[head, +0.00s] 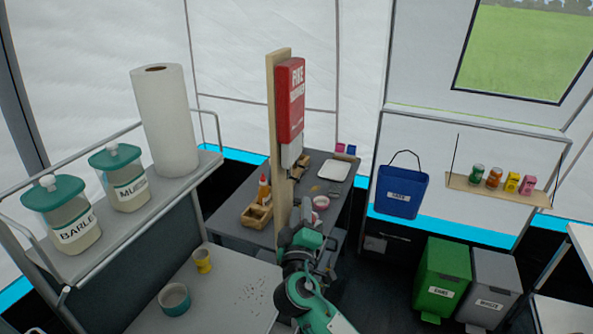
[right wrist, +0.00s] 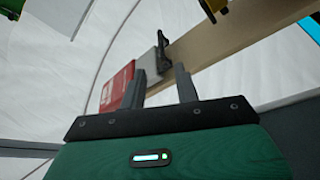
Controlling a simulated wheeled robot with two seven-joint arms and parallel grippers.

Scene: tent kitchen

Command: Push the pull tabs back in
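A red fire blanket box (head: 291,100) hangs on an upright wooden post (head: 272,110). Pale pull tabs (head: 291,153) hang out below its bottom edge; I cannot tell from here how far each one sticks out. My right gripper (head: 304,208) is below the box and tabs, in front of the post, apart from them. In the right wrist view its two fingers (right wrist: 161,72) stand apart with nothing held between them. Beyond them show the red box (right wrist: 117,88), a grey flat piece that may be a tab (right wrist: 150,66), and the post (right wrist: 225,35). My left gripper is not in view.
A dark table (head: 240,225) behind the post holds a sauce bottle (head: 264,188), a wooden caddy (head: 257,216) and a white tray (head: 334,170). A rack with jars and a paper towel roll (head: 165,120) stands at left. Green and grey bins (head: 442,280) stand at right.

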